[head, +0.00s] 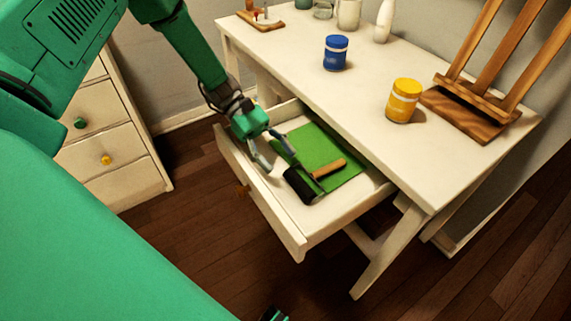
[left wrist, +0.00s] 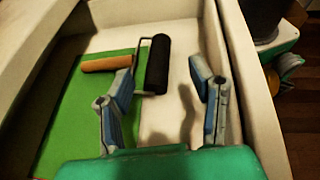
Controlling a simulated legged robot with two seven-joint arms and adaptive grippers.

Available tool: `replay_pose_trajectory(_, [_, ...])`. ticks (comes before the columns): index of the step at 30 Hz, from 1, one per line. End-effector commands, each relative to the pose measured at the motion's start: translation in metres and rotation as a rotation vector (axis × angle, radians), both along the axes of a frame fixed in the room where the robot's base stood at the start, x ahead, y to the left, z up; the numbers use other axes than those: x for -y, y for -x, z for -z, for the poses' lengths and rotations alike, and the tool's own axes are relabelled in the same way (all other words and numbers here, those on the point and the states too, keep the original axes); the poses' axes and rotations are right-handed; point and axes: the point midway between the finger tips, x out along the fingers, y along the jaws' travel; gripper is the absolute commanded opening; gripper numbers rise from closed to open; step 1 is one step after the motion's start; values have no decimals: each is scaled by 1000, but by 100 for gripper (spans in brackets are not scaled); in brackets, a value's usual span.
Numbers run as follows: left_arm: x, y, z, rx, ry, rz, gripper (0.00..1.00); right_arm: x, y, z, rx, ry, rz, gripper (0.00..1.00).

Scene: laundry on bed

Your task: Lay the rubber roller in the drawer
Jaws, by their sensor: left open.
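The rubber roller, with a black cylinder and a wooden handle (head: 328,170), lies inside the open drawer (head: 268,219), partly on a green sheet (head: 326,143). In the left wrist view its black cylinder (left wrist: 158,65) and orange-brown handle (left wrist: 106,63) show ahead of the fingers. My left gripper (head: 275,158) is open inside the drawer area, beside the roller. In the left wrist view the left gripper (left wrist: 165,92) has its fingers spread, with nothing gripped between them. The left finger overlaps the roller's frame in that view; I cannot tell whether they touch.
The white desk (head: 375,65) holds a blue jar (head: 336,52), a yellow jar (head: 403,100) and a wooden easel (head: 478,100). A drawer cabinet (head: 117,155) stands at the left. The drawer walls rise around my left gripper.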

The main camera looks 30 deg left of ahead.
Motion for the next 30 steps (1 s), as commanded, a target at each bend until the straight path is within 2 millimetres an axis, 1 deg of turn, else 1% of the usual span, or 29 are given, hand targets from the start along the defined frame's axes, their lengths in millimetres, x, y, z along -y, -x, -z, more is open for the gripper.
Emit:
replay_pose_trajectory(1, [-11, -4, -7, 4, -1, -3, 49, 0, 0, -3, 0, 0, 1, 75])
replay_pose_trajectory(6, [-45, -12, -21, 4, 0, -1, 49, 0, 0, -8, 0, 1, 1, 75])
replay_pose_trajectory(9, [-62, -15, -26, 2, 1, 0, 49, 0, 0, -10, -1, 1, 1, 75])
replay_pose_trajectory(12, [-74, -17, -29, 0, 2, 0, 49, 0, 0, -11, -1, 1, 1, 75])
replay_pose_trajectory(18, [-82, -19, -33, -1, 3, 2, 49, 0, 0, -11, -1, 0, 1, 75])
replay_pose_trajectory(30, [-80, -19, -34, -1, 1, 2, 49, 0, 0, -11, 0, 1, 1, 75])
